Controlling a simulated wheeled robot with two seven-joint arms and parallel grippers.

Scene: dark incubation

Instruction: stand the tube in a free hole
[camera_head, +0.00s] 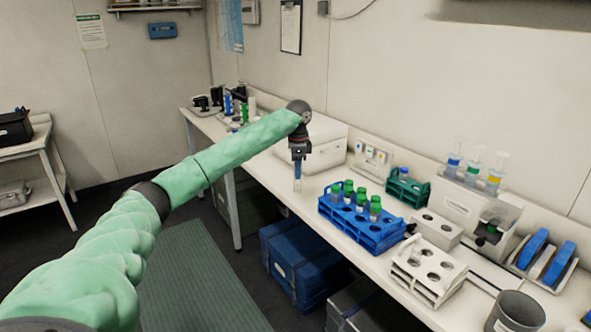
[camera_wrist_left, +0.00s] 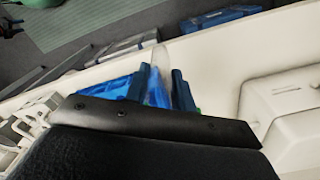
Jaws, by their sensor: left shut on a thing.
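My left gripper (camera_head: 298,160) is shut on a tube (camera_head: 298,185) and holds it upright, clear end down, above the bench's front edge, left of the blue rack. The tube has a blue upper part; its top is hidden in the jaws. The tube (camera_wrist_left: 159,62) also shows in the left wrist view between the dark fingers. The blue rack (camera_head: 360,232) holds several green-capped tubes (camera_head: 361,197). The white rack (camera_head: 427,276) at the front right shows several empty holes. My right gripper is not in view.
A grey cup (camera_head: 515,314) is at the front right. A large white box (camera_head: 318,140) stands behind my gripper. Bare bench (camera_head: 290,205) lies left of the blue rack.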

